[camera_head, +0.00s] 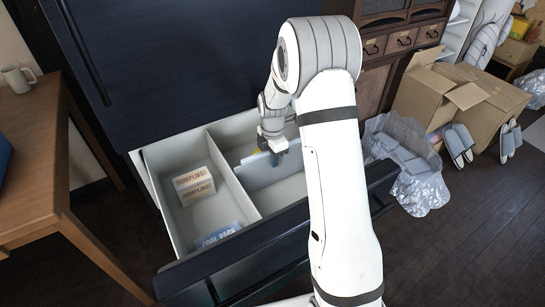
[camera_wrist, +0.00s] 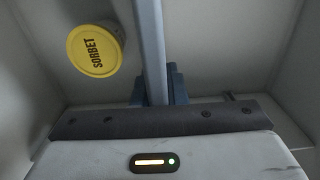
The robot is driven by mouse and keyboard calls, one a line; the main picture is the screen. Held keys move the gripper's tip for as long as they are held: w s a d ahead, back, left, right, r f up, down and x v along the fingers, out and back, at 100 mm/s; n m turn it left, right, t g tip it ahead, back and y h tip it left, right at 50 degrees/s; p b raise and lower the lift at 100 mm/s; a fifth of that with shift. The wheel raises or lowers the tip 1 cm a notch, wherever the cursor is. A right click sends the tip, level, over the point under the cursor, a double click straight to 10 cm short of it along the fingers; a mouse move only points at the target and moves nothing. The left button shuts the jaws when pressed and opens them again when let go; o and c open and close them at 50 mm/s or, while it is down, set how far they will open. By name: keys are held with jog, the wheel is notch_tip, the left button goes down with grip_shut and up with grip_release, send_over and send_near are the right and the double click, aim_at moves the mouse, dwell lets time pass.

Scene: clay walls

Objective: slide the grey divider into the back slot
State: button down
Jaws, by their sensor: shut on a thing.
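The grey divider (camera_head: 262,172) is a thin blue-grey panel standing on edge in the right compartment of the open drawer (camera_head: 160,205). My gripper (camera_head: 277,150) is shut on its upper edge. In the wrist view the divider (camera_wrist: 151,40) runs straight up the picture from between the fingers (camera_wrist: 157,88). The panel's lower edge and ends are partly hidden, so I cannot tell whether it sits in a slot. The back slot cannot be made out; my arm covers part of the compartment's right side.
A round tub with a yellow SORBET lid (camera_wrist: 94,50) stands left of the divider in the wrist view. A fixed wall (camera_head: 232,175) splits the drawer. The left compartment holds dumpling boxes (camera_head: 194,185) and a blue cool pack (camera_head: 219,235).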

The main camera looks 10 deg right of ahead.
jog(key=shift+f+b, duration=0.3)
jog(key=shift+f, duration=0.25)
jog(key=c, duration=1.4)
grip_release()
jog(key=shift+o, duration=0.2)
notch_tip(320, 180, up, 8)
jog(key=p, duration=0.2)
jog(key=shift+p, duration=0.35)
jog(key=shift+s+f, duration=0.1)
